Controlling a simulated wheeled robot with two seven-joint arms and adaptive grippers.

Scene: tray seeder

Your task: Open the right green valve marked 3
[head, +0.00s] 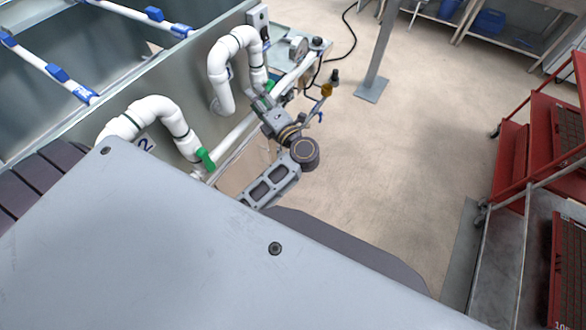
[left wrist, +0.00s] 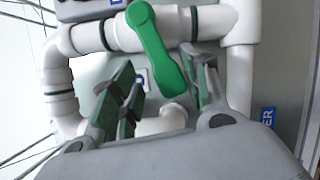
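In the left wrist view a green valve handle (left wrist: 155,48) sits on white pipe and slants down to the right. My left gripper (left wrist: 160,64) is open, one finger on each side of the handle's lower end in the picture; I cannot tell whether either touches it. In the head view my left gripper (head: 260,102) is beside the far white pipe bend, close to a small green valve part (head: 270,86) that it partly hides. The number 3 is not readable. A nearer green valve handle (head: 206,158) is by a label 2 (head: 146,144). My right gripper is not in view.
White pipe bends (head: 236,52) stand along the grey tank wall (head: 186,68). A grey post (head: 378,52) rises from the floor beyond. The floor between (head: 400,150) is clear.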

